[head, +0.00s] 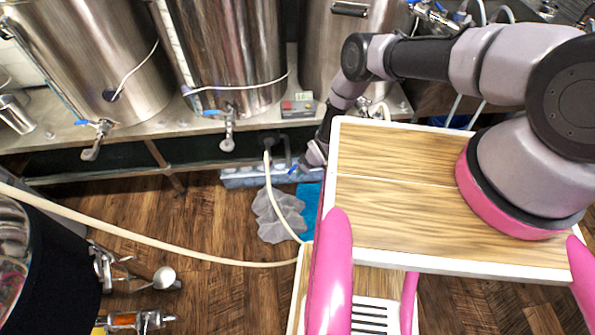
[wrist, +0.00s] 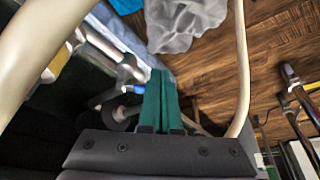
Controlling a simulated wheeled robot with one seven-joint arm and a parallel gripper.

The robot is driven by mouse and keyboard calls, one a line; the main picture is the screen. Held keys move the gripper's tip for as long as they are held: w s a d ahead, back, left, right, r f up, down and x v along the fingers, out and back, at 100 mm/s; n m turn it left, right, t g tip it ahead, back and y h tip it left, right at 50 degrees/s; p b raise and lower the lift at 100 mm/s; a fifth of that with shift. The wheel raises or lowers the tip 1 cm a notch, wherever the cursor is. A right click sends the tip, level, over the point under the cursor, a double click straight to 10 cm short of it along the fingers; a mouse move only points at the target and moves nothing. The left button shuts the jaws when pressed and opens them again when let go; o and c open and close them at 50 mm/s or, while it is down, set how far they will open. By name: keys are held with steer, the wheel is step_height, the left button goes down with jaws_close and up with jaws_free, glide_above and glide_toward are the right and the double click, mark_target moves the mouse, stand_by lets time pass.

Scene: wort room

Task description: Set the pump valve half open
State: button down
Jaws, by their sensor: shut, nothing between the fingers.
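My gripper (head: 313,157) is low in front of the bench, partly hidden by my own body in the head view. In the wrist view its green fingers (wrist: 162,78) are together, with nothing seen between them. A small blue lever (head: 293,170), which may be the pump valve's handle, shows just left of my gripper. In the wrist view silver metal fittings (wrist: 128,72) lie close to the left of the fingertips. I cannot tell whether the fingers touch them. The valve's angle is not clear, and the pump body is mostly in shadow.
A pale hose (head: 271,200) drops from the pump area and runs across the floor. A grey cloth (head: 278,215) and a blue cloth (head: 309,205) lie below. Steel kettles (head: 235,50) with taps stand on the bench, beside a switch box (head: 298,105). A dark pot stands lower left.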

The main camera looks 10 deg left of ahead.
mark_target(292, 169)
steer(key=shift+w+a, duration=0.35)
steer(key=shift+a, duration=0.35)
steer(key=shift+w+a+m, duration=0.2)
steer(key=shift+a+m, duration=0.2)
steer(key=shift+a, duration=0.15)
steer(key=shift+d, duration=0.1)
